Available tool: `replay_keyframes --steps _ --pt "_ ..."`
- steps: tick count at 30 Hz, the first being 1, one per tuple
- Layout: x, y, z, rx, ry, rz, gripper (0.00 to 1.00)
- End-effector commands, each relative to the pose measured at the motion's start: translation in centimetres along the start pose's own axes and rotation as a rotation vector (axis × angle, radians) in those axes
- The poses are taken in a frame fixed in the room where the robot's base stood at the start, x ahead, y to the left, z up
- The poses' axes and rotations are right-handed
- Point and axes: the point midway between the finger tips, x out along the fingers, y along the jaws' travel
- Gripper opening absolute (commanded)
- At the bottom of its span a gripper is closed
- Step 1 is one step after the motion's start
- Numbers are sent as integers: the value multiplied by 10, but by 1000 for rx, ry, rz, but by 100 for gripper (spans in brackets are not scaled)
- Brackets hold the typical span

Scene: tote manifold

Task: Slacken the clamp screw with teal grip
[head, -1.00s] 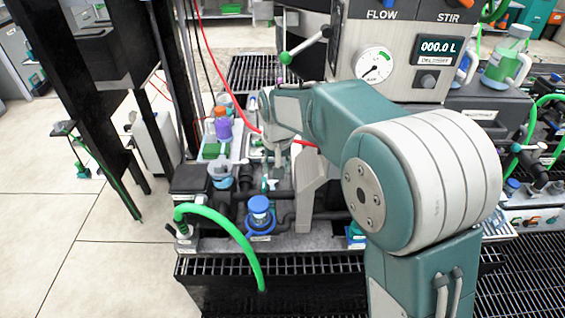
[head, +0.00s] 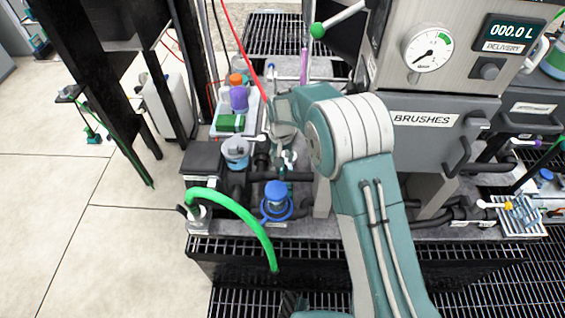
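My gripper (head: 285,158) points down over the piping of the manifold, left of the big teal and white arm joint. It is small in the head view, and I cannot tell whether its fingers are open or shut or whether they touch anything. I cannot make out the clamp screw with teal grip clearly; the area around the fingertips is crowded and partly covered by my arm. Dark pipes (head: 262,176) run just below the gripper. A blue-capped fitting (head: 276,193) stands in front of it.
A green hose (head: 240,215) arches over the bench's front left. A tray at the back left holds a purple bottle (head: 239,98) and a green block (head: 230,123). A clear blue-rimmed cup (head: 236,152) stands left of the gripper. The BRUSHES cabinet (head: 425,150) blocks the right.

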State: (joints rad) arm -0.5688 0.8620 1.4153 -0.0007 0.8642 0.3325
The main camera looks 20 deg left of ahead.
Motion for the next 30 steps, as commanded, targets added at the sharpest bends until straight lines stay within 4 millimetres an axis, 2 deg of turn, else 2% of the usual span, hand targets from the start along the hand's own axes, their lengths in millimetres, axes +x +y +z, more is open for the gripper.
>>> replay_keyframes --steps 3,6,17,18,21,30 --pt "19 0 0 0 -2 1 56" --pt "28 2 1 1 -1 -1 56" --pt "34 2 0 1 1 -2 56" --pt "34 1 0 1 1 -1 38" --pt "34 0 0 0 0 0 0" --pt "35 0 0 -4 0 -1 0"
